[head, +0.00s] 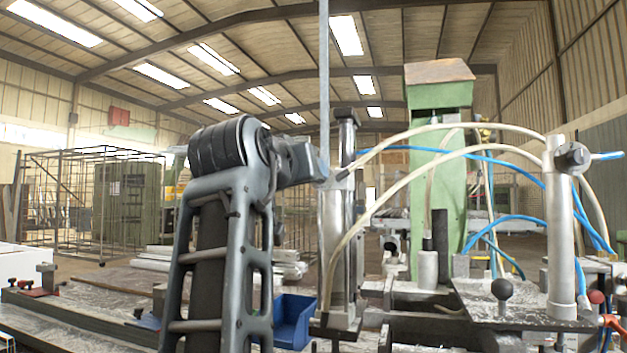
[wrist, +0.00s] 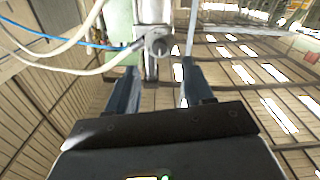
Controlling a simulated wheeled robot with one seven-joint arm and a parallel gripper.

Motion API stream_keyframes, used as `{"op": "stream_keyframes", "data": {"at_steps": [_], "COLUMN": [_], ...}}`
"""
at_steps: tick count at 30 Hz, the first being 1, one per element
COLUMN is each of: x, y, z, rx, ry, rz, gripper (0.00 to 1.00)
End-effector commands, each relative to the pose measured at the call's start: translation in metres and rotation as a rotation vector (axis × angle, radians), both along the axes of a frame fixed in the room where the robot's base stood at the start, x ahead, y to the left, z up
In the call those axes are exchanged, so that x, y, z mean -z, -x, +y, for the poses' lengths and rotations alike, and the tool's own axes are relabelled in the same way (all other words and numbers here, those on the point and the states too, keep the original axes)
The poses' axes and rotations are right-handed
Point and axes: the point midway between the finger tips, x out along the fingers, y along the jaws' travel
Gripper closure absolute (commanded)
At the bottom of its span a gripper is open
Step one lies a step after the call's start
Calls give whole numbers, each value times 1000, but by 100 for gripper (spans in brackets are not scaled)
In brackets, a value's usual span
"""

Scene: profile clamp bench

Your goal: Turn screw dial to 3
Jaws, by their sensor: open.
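No numbered screw dial can be made out in either view. In the wrist view my gripper (wrist: 160,72) has its two dark fingers apart, with nothing held between them. Ahead of the fingers is a metal cylinder with a round grey fitting (wrist: 157,42); it is apart from the fingertips, but how far I cannot tell. In the head view my arm rises at centre left and bends right toward the upright metal cylinder (head: 340,215); my fingers cannot be made out there. A round grey fitting (head: 573,159) also tops the right-hand cylinder (head: 560,235).
Pale hoses (head: 440,165) and blue hoses (head: 520,165) arch between the cylinders. A green machine column (head: 435,190) stands behind. A black ball knob (head: 502,289) rises from the bench plate at the right. A blue bin (head: 293,320) sits low beside my arm.

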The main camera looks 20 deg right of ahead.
Motion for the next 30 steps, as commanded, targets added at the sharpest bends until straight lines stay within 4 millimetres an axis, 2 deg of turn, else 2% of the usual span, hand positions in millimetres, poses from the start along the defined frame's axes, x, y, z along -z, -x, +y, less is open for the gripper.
{"op": "stream_keyframes", "data": {"at_steps": [15,26,30], "x": [0,0,0], "y": [-55,-61,-61], "z": [-40,-45,-44], "rx": [0,0,0], "ry": [1,2,2], "rz": [1,-1,-1], "gripper": [48,48,59]}}
